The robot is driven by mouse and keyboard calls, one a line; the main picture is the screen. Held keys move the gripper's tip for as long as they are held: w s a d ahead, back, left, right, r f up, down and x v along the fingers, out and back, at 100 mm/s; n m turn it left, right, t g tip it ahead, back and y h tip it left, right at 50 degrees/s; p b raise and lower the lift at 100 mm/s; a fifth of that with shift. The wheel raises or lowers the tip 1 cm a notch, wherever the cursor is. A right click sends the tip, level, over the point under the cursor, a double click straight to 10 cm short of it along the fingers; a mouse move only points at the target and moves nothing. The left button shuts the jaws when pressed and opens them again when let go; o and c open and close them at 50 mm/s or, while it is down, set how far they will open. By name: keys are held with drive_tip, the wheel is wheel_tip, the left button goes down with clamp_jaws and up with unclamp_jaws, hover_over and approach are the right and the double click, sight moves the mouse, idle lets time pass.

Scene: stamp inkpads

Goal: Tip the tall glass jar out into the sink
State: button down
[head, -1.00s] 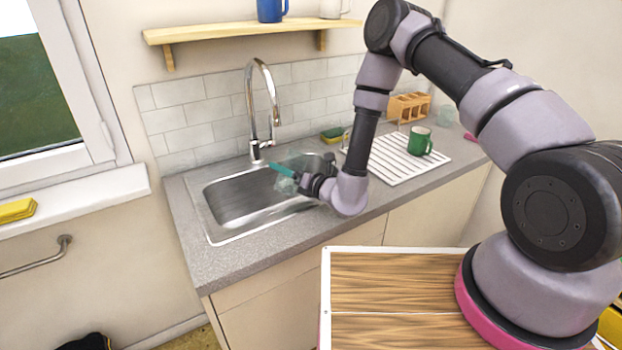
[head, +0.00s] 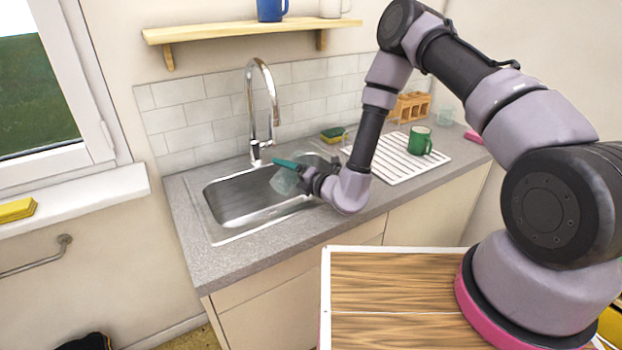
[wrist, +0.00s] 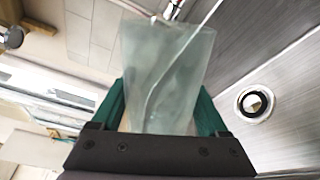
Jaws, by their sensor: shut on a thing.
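The tall glass jar (head: 284,182) is clear and pale green-blue. It hangs tilted over the sink basin (head: 232,203), apart from the basin floor. My gripper (head: 292,170) is shut on the jar; its teal fingers lie along the jar's sides. In the wrist view the jar (wrist: 165,75) stands out between the two green fingers of my gripper (wrist: 165,110). The sink drain (wrist: 255,103) shows to the right of the jar there. I cannot tell whether anything is left inside the jar.
The tall chrome tap (head: 262,105) rises behind the basin, close to the jar. A yellow-green sponge (head: 333,134) lies right of the tap. A white drying rack (head: 385,165) with a green mug (head: 420,141) stands to the right. A shelf (head: 240,32) hangs above.

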drive_tip(key=shift+m, duration=0.3)
drive_tip(key=shift+w+d+f+m+g, duration=0.35)
drive_tip(key=shift+w+m, duration=0.25)
drive_tip(key=shift+m, duration=0.2)
drive_tip(key=shift+s+r, duration=0.25)
idle(0.4)
drive_tip(key=shift+r+m, duration=0.35)
drive_tip(key=shift+m, duration=0.45)
drive_tip(key=shift+w+d+f+m+y, duration=0.1)
drive_tip(key=shift+w+f+m+y, duration=0.15)
drive_tip(key=shift+m, duration=0.45)
idle(0.7)
